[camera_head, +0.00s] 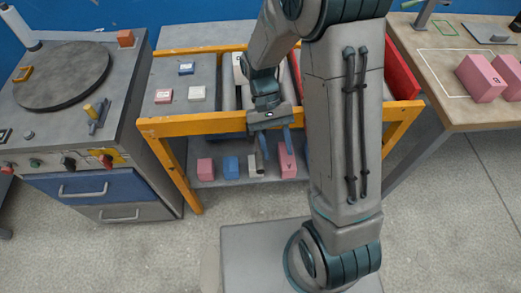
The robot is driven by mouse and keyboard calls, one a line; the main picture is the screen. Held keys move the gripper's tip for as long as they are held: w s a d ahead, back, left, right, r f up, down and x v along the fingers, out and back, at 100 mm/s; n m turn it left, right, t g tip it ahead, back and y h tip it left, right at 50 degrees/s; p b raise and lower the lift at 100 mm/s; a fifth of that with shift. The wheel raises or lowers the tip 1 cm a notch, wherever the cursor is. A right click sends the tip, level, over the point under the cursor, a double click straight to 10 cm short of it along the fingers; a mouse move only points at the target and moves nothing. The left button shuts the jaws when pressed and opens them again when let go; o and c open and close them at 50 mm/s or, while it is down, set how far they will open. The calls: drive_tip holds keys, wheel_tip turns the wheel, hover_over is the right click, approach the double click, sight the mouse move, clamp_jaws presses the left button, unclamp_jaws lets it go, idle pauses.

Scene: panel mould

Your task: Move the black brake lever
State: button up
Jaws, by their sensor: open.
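A round dark turntable (62,75) lies on the grey bench at the left. A small dark lever-like part (98,122) with a yellow knob (89,110) stands at the bench's right front corner. A black knob (68,163) is on the bench's front panel. I cannot tell for sure which of these is the black brake lever. My gripper (276,143) points down at the front rail of the orange-framed cart, right of the bench and well away from both. Its two blue fingers are apart, with nothing seen between them.
The orange cart (190,126) holds small blocks on top and several pink, blue and white blocks on its lower shelf. A red panel (401,75) stands at its right. A wooden table (425,75) with pink blocks (480,78) is far right. My arm hides part of the cart.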

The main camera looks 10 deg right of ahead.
drive_tip(key=s+d+r, duration=0.2)
drive_tip(key=d+r, duration=0.2)
drive_tip(key=d, duration=0.3)
drive_tip(key=shift+r, duration=0.15)
drive_tip(key=shift+w, duration=0.1)
